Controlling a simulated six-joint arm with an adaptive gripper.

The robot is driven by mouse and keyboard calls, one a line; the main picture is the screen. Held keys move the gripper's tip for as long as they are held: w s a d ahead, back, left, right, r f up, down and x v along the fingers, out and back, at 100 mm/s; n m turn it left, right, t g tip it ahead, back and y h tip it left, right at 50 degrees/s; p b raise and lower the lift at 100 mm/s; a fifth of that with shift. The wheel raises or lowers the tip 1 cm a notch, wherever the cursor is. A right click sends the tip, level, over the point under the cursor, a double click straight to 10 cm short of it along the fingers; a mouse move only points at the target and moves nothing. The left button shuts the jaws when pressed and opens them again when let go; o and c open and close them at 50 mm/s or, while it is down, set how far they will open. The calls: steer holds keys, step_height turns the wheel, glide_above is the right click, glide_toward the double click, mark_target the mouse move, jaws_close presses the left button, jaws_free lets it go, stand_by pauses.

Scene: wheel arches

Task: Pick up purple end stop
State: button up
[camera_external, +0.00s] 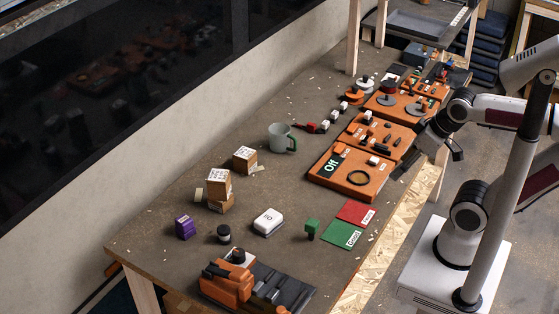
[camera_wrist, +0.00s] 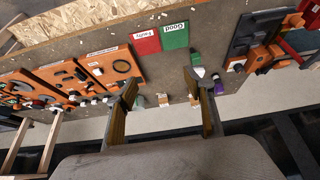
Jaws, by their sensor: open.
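The purple end stop (camera_external: 184,227) is a small purple block with pale markings. It stands at the left front part of the table in the external view. In the wrist view a small purple patch, likely the same end stop (camera_wrist: 219,89), shows just right of the right finger, partly hidden. My gripper (camera_wrist: 160,85) is open, with nothing between its fingers. In the external view my gripper (camera_external: 430,160) hangs at the table's right edge beside the orange boards, far from the end stop.
Near the end stop are a dark round part (camera_external: 224,234), a white box (camera_external: 268,222) and stacked wooden blocks (camera_external: 219,187). An orange and black fixture (camera_external: 228,284) stands at the near edge. Green (camera_external: 342,234) and red (camera_external: 357,213) mats, a mug (camera_external: 281,137) and orange boards (camera_external: 347,174) lie further along.

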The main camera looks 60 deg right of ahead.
steer(key=shift+w, duration=0.1)
steer(key=w+a+r+m+t+y, duration=0.1)
steer(key=w+a+r+m, duration=0.2)
steer(key=w, duration=0.4)
steer(key=w+a+r+m+t+y, duration=0.1)
steer(key=w+a+r+m, duration=0.15)
steer(key=w+a, duration=0.35)
steer(key=w+a+r+m+t+y, duration=0.1)
steer(key=w+a+r+m+y, duration=0.15)
steer(key=w, duration=0.55)
steer(key=m+t+h, duration=0.5)
steer(key=m, duration=2)
glide_above(188, 223)
steer(key=s, duration=0.2)
step_height(188, 223, down, 16)
step_height(188, 223, down, 8)
steer(key=m+h, duration=0.2)
steer(key=m, duration=0.3)
steer(key=shift+s+a+f, duration=0.15)
steer(key=shift+s+a, duration=0.05)
steer(key=shift+f, duration=0.15)
steer(key=shift+f, duration=2.8)
